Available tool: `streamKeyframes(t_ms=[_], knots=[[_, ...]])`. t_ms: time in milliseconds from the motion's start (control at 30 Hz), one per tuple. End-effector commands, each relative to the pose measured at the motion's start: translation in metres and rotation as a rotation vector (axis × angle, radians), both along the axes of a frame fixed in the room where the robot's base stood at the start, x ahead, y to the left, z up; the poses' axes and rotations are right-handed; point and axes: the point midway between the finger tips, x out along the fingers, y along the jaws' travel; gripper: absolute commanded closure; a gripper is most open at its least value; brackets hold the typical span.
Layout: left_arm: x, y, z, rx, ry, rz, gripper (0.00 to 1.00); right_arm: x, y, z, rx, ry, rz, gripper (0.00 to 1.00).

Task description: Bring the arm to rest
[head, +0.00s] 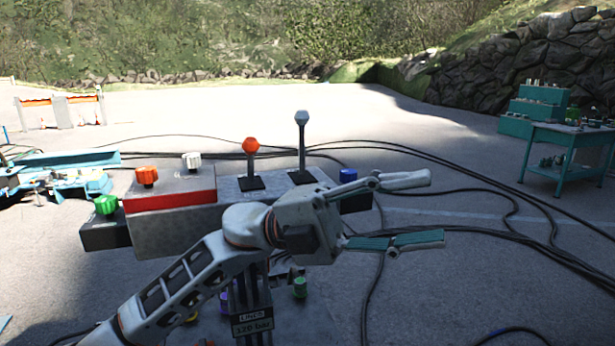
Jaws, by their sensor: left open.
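My left gripper (412,210) is open and empty, its two fingers spread apart and pointing right. It is in front of the right part of a grey control console (170,230) and hides some of it. My left arm (185,283) comes in from the lower left, bent at the wrist. Two levers stand upright on the console behind the gripper: one with an orange knob (251,146) and one with a grey knob (301,118). The gripper appears apart from both levers. My right gripper is not in view.
The console carries an orange knob (147,175), a white knob (192,160), a green knob (105,204) and a blue knob (348,175). Black cables (470,175) run over the ground to the right. A teal workbench (560,135) stands at the far right. Open pavement lies between.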

Motion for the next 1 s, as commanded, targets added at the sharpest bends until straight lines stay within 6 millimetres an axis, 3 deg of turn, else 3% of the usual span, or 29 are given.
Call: streamKeyframes(t_ms=[167, 367, 467, 600, 767, 867, 1000], knots=[[0.046, 0.023, -0.028, -0.160, 0.262, 0.158, 0.55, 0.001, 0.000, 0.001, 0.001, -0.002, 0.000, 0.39], [0.100, 0.063, -0.087, -0.280, 0.559, 0.370, 0.55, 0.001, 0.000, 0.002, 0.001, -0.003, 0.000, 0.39], [0.121, 0.087, -0.131, -0.315, 0.710, 0.484, 0.55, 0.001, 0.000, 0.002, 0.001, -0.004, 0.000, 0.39], [0.141, 0.125, -0.205, -0.335, 0.926, 0.652, 0.55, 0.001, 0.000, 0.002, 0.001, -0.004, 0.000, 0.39], [0.141, 0.172, -0.305, -0.319, 1.174, 0.851, 0.55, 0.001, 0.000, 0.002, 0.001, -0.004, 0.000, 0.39], [0.126, 0.202, -0.371, -0.286, 1.326, 0.973, 0.55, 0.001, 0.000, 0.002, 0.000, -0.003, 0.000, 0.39], [0.085, 0.243, -0.462, -0.213, 1.532, 1.139, 0.55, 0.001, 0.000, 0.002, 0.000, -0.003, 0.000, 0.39]])
